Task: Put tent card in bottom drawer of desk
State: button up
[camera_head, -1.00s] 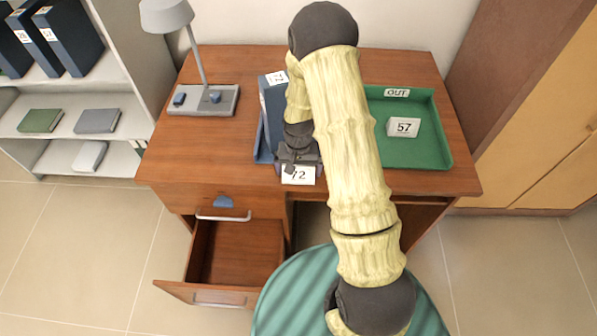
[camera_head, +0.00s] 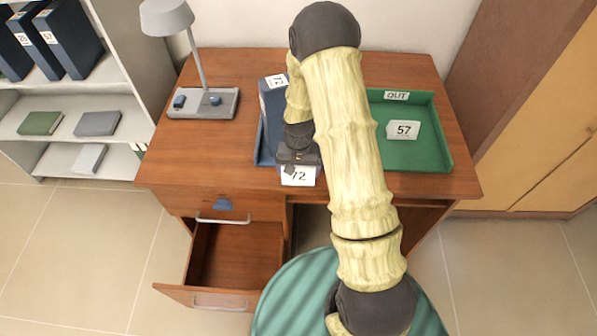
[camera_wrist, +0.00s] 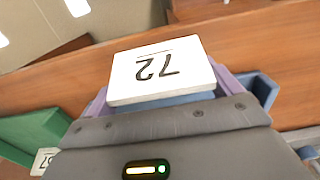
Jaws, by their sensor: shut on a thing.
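My gripper (camera_head: 299,166) is shut on a white tent card marked 72 (camera_head: 298,177), at the front edge of the desk (camera_head: 345,185). In the wrist view the card (camera_wrist: 160,72) sits between the fingers, its number upside down. I cannot tell whether it touches the desk top. The open bottom drawer (camera_head: 240,255) is below and left of the gripper; its visible interior looks empty. A second white card marked 57 (camera_head: 404,130) stands in the green OUT tray (camera_head: 440,145), right of my arm.
The upper drawer (camera_head: 215,203) above the open one is shut. A blue binder marked 72 (camera_head: 272,105) stands in a blue tray (camera_head: 262,152) behind the gripper. A grey lamp (camera_head: 200,101) is at the back left. My arm hides part of the desk.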

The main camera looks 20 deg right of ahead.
notch_tip(320, 180, up, 9)
jog(key=shift+r, duration=0.1)
dwell(0.7)
